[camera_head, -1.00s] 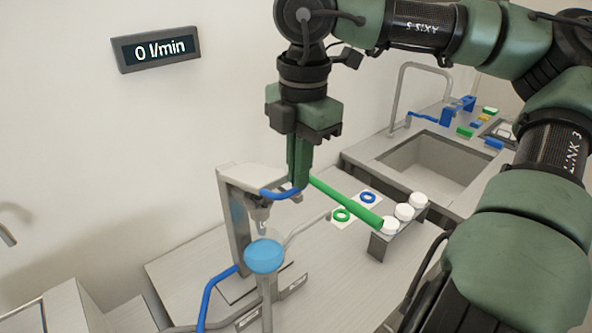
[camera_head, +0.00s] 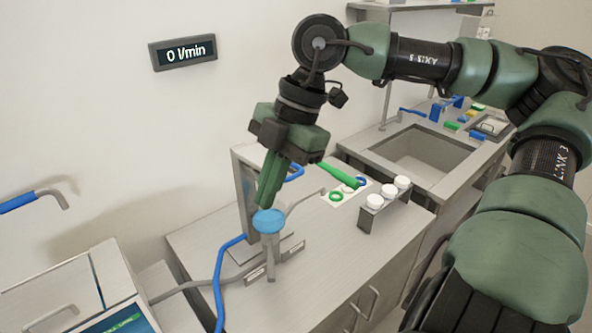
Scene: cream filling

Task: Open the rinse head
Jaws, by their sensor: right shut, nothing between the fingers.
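My right gripper (camera_head: 265,203) is shut and empty, tilted with its green fingers pointing down. Its tips are right at the light blue round top (camera_head: 269,222) on a grey post; I cannot tell whether they touch it. A grey upright stand (camera_head: 243,185) rises behind the fingers, and its head is mostly hidden by the gripper. A green lever (camera_head: 342,175) sticks out to the right of the gripper. A display (camera_head: 186,52) on the wall reads 0 l/min. Which part is the rinse head is not clear. My left gripper is not in view.
A small rack with white round caps (camera_head: 387,194) stands to the right, beside a white card with green and blue rings (camera_head: 335,197). A blue hose (camera_head: 219,275) runs down at the left. A sink (camera_head: 415,153) is behind.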

